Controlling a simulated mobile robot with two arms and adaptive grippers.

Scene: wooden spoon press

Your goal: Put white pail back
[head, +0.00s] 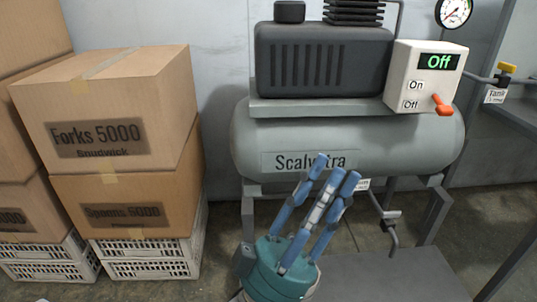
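My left gripper (334,172) rises from the bottom middle of the head view, with a teal palm and blue and grey fingers. Its fingers point up and to the right, straight and apart, with nothing between them. It shows in front of the compressor tank. I see no white pail in this view. My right gripper is not in view.
A grey-green compressor (350,138) stands by the wall, with a control box (424,76) reading "Off" and an orange lever (442,105). Cardboard boxes (118,115) stand on white crates (150,258) at left. A grey flat surface (400,275) lies at lower right.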

